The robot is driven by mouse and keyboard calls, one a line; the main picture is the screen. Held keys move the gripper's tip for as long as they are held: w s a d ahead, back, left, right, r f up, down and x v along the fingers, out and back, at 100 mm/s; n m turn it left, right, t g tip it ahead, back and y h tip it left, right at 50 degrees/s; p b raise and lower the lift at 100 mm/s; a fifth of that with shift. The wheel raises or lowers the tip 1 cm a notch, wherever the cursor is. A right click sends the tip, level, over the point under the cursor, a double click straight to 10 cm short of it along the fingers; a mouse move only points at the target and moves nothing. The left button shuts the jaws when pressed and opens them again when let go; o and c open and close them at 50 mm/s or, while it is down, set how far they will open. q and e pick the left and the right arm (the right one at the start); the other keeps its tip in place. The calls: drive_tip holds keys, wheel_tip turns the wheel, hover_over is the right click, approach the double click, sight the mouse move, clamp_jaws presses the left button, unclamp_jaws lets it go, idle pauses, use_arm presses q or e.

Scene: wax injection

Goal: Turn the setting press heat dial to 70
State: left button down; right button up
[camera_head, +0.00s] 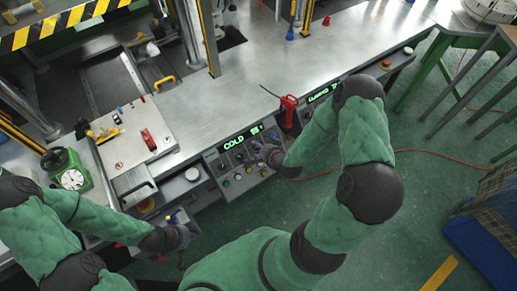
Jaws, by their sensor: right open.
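The control panel (232,172) on the front edge of the metal bench has a green lit display (241,138) that reads COLD, followed by characters too small to read surely. Several small knobs and buttons sit below the display. I cannot tell which knob is the heat dial. My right gripper (266,151) is open at the right part of this panel and hides some of it; whether it touches a knob is unclear. My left gripper (186,236) hangs low in front of the bench, left of the panel; its fingers are too dark and small to read.
A second lit display (322,94) is further right on the bench front. A red-handled tool (288,106) stands between the two panels. A green gauge (72,179) and a metal plate with a red clamp (148,139) are at left. The bench top (255,65) is mostly clear.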

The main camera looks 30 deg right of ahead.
drive_tip(key=shift+w+f, duration=0.45)
drive_tip(key=shift+w, duration=0.05)
clamp_jaws()
